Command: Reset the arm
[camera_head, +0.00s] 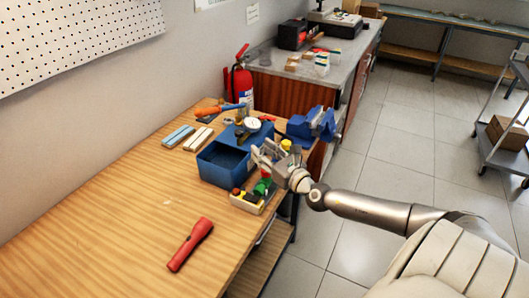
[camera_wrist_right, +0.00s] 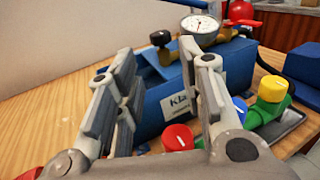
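My right arm (camera_head: 375,210) comes in from the right and reaches over the right edge of the wooden workbench (camera_head: 120,225). My right gripper (camera_head: 265,156) is beside the blue box (camera_head: 222,164), above the tray with the coloured valves (camera_head: 247,203). In the right wrist view the right gripper (camera_wrist_right: 157,62) has its two fingers spread with nothing held between them. The labelled side of the blue box (camera_wrist_right: 180,98) shows beyond the fingers. I cannot tell whether the fingers touch it. My left gripper is in neither view.
A red flashlight (camera_head: 190,245) lies near the bench's front. A blue vise (camera_head: 311,125) is at the far right corner. Red (camera_wrist_right: 178,137) and yellow (camera_wrist_right: 273,89) knobs are close to the right finger.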

